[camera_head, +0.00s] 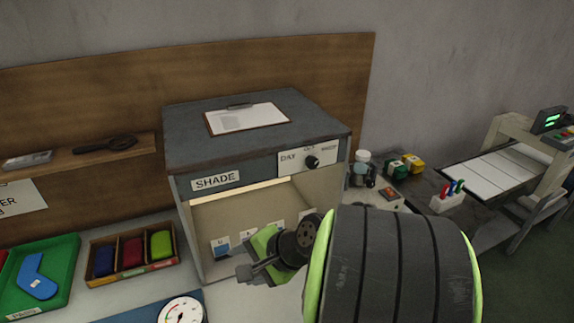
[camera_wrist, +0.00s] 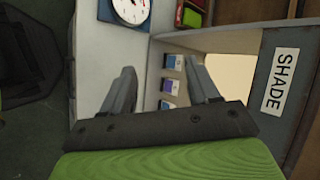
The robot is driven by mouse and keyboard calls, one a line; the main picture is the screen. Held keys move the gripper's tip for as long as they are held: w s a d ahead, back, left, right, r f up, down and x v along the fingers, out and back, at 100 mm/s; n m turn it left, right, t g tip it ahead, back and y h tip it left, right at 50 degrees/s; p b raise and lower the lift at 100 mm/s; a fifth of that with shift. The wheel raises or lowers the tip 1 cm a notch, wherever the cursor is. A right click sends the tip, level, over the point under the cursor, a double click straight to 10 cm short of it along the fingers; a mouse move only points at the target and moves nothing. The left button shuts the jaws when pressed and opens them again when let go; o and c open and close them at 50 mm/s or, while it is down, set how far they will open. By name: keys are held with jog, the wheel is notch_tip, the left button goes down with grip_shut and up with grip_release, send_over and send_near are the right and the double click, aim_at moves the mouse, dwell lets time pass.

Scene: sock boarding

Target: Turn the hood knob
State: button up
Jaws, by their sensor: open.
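The hood (camera_head: 255,127) is a grey box with a dark top, a "SHADE" label and a lit, open front. Its knob (camera_head: 312,161) is a small black dial on a white plate at the upper right of the front, with "DAY" at its left and more lettering above and right. My gripper (camera_head: 245,272) is in front of the hood's opening, below and left of the knob and apart from it. In the wrist view my gripper (camera_wrist: 165,88) has its two fingers spread with nothing between them. The SHADE label (camera_wrist: 280,80) shows at right there; the knob is not in that view.
A clipboard (camera_head: 245,118) lies on the hood. Colour cards (camera_head: 220,247) stand inside it. A green tray (camera_head: 62,258) with a blue sock shape, a box of coloured rolls (camera_head: 132,253) and a dial gauge (camera_head: 181,311) are at left. Jars and a pen holder (camera_head: 447,202) stand right.

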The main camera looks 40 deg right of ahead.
jog(key=s+d+r+m+t+h+b, duration=0.2)
jog(key=d+m+t+h, duration=0.1)
jog(key=d+m, duration=0.3)
jog(key=s+d+r+m+t+h+b, duration=0.1)
jog(key=s+d+r+m+t+h, duration=0.25)
jog(key=d, duration=0.45)
jog(key=s+d+r+m+t+h+b, duration=0.2)
jog(key=d+m+t+h, duration=0.1)
jog(key=d+m, duration=0.4)
jog(key=n+p, duration=0.1)
jog(key=p, duration=0.7)
send_near(314, 165)
jog(key=r, duration=0.1)
jog(key=shift+g, duration=0.25)
jog(key=x, duration=0.9)
jog(key=shift+w+f+p, duration=0.15)
jog(key=shift+f+p, duration=0.15)
jog(key=shift+c, duration=0.2)
jog(key=c, duration=1)
